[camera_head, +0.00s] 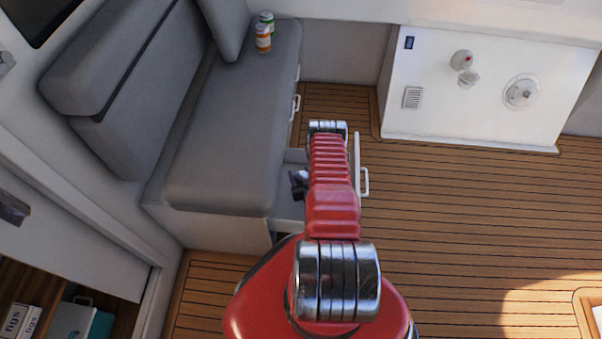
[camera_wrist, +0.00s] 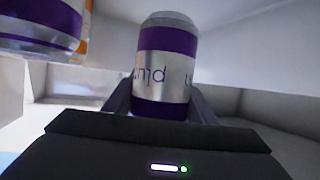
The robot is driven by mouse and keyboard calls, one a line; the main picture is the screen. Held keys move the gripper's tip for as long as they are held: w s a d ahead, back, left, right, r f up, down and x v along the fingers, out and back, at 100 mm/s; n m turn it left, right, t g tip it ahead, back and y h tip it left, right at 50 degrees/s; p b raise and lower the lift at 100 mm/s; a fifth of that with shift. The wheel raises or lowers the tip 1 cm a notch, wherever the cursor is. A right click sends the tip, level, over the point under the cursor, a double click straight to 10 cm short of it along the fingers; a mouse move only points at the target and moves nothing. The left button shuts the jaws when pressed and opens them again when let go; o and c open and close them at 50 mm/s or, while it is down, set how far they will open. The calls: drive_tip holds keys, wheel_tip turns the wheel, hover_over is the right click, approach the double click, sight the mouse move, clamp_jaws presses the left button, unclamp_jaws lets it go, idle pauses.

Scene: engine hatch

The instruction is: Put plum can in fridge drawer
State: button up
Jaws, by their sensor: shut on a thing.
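In the wrist view, my gripper (camera_wrist: 161,100) is shut on a plum can (camera_wrist: 165,65), silver with purple bands and purple lettering that reads upside down. White walls surround it, looking like the inside of a compartment. Another purple and silver can (camera_wrist: 42,28) with an orange edge is close at the upper left. In the head view, an open white drawer (camera_head: 290,220) with a handle stands out below the grey bench seat. My red arm reaches over it and hides much of it. The held can does not show there; I cannot tell whether it touches the drawer floor.
An orange can (camera_head: 263,39) and a green can (camera_head: 267,20) stand on the bench (camera_head: 230,120). A white panel (camera_head: 470,90) with fittings is at the back right. Boxes marked figs (camera_head: 22,320) are on a shelf at lower left. The wooden floor at right is mostly clear.

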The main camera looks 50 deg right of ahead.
drive_tip(key=shift+f, duration=0.6)
drive_tip(key=o, duration=1.3)
drive_tip(key=shift+r, duration=0.15)
drive_tip(key=shift+r, duration=0.5)
drive_tip(key=v, duration=1.2)
drive_tip(key=shift+f, duration=0.1)
